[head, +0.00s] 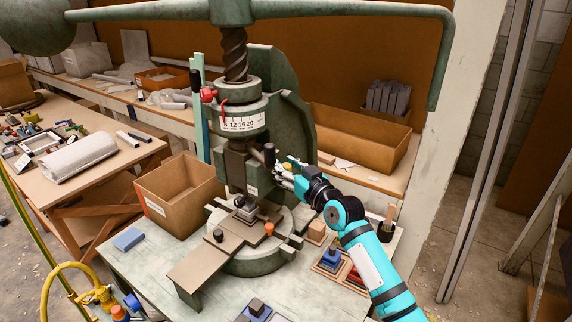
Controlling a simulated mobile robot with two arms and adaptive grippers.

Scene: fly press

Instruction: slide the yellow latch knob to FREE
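The green fly press (290,110) stands on the pale bench, with a screw, a numbered dial collar (240,122) and a ram above a round base. I cannot make out a clearly yellow latch knob or a FREE mark. A small orange knob (269,229) sits on the round base, and a red knob (208,95) is at the collar's left. A black-knobbed lever (270,152) stands at the ram's right side. My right gripper (281,172) is beside this lever; its fingers are too small to tell open from shut or touching from apart. My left gripper is not in view.
A cardboard box (180,195) stands left of the press. A brown plate (215,258) juts toward the front. Small trays (333,262) sit to the right near my arm. The press's long handle bar (350,10) spans the top. A yellow hose (62,275) is at lower left.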

